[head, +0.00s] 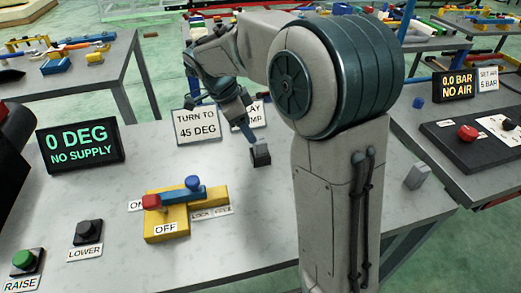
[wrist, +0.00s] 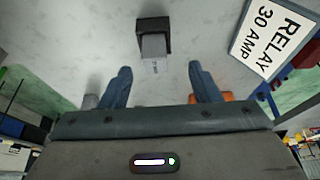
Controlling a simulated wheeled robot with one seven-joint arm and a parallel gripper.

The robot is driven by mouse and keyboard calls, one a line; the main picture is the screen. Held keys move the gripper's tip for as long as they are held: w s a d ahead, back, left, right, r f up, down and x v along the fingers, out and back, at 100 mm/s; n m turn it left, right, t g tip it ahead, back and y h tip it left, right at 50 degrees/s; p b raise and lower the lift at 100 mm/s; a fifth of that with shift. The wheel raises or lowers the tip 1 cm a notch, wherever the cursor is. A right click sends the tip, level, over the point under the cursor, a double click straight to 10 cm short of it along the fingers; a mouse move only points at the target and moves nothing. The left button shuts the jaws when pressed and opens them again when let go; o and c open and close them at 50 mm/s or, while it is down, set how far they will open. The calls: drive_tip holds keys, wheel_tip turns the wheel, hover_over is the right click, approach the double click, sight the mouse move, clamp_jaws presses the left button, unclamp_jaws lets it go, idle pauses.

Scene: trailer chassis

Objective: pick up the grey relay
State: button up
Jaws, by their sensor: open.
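A grey relay (wrist: 153,46) with small print on its face shows in the wrist view, seated in or against a dark holder (wrist: 154,24); I cannot tell which. In the head view the dark-and-grey block (head: 261,153) stands on the grey table, just below my gripper's fingers. My gripper (head: 252,137) is open and empty, pointing down. In the wrist view its two blue fingers (wrist: 160,72) are apart, with the relay ahead of their tips and roughly centred between them. A second, lighter grey block (head: 417,176) stands near the table's right edge.
A "RELAY 30 AMP" sign (wrist: 272,38) stands close by the holder. A "TURN TO 45 DEG" sign (head: 196,126) stands to its left. A yellow lever unit (head: 165,222), a display (head: 80,148) and push-buttons (head: 88,232) occupy the left. Table in front of the holder is clear.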

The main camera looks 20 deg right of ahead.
sight(260, 140)
drive_tip(key=d+f, duration=0.1)
drive_tip(key=f, duration=0.1)
drive_tip(key=s+d+f, duration=0.1)
drive_tip(key=d+f, duration=0.1)
drive_tip(key=shift+d+f, duration=0.15)
drive_tip(key=shift+f, duration=0.1)
drive_tip(key=shift+w+d+f, duration=0.1)
drive_tip(key=shift+f, duration=0.25)
drive_tip(key=c, duration=1.1)
